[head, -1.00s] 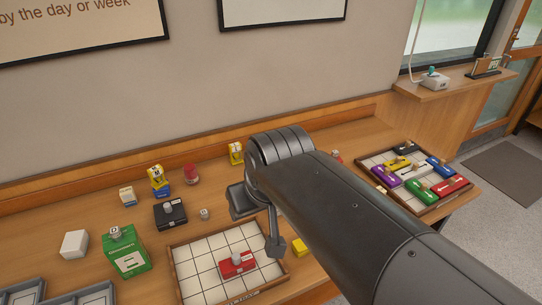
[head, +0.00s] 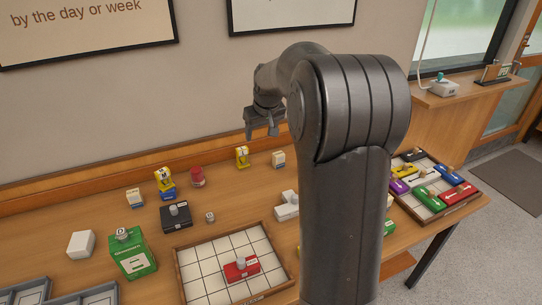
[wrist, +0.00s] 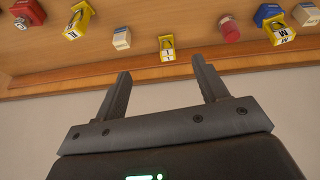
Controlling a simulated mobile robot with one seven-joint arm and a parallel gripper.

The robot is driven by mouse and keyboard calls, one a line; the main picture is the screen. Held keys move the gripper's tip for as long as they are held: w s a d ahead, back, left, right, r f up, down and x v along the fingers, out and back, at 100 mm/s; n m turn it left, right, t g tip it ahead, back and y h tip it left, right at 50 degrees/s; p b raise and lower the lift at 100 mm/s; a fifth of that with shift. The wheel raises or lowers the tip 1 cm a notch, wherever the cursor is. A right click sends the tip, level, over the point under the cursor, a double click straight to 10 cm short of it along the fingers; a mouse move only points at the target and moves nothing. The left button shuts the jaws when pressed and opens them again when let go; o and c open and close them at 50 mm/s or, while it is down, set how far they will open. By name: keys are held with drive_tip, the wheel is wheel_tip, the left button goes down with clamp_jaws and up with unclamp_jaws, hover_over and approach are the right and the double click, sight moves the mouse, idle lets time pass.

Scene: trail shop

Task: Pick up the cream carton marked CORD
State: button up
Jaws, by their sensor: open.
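Two small cream cartons with blue lower parts stand along the back of the counter. One cream carton (head: 135,198) is at the left and also shows in the wrist view (wrist: 306,14). The other cream carton (head: 279,159) is right of a yellow box and also shows in the wrist view (wrist: 121,38). I cannot read CORD on either. My gripper (head: 262,131) is raised near the back wall, above the counter, open and empty. Its two fingers (wrist: 160,72) are apart in the wrist view, with no carton between them.
A red jar (head: 197,177), yellow boxes (head: 242,157), a black box (head: 175,215) and a green box (head: 132,256) stand on the counter. A gridded tray (head: 205,262) holds a red block. A white block (head: 81,244) is at the left. My arm hides the counter's right-middle.

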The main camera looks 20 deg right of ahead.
drive_tip(key=w+d+f, duration=0.7)
approach(279, 154)
drive_tip(key=f, duration=0.2)
drive_tip(key=shift+y, duration=0.3)
drive_tip(key=x, duration=0.5)
drive_tip(key=shift+d, duration=0.25)
drive_tip(key=shift+w+x, duration=0.15)
drive_tip(key=shift+x, duration=1.3)
drive_tip(key=shift+w+x, duration=0.2)
drive_tip(key=shift+x, duration=1.3)
drive_tip(key=shift+r, duration=0.15)
drive_tip(key=shift+c, duration=0.5)
drive_tip(key=c, duration=1)
drive_tip(key=shift+o, duration=0.2)
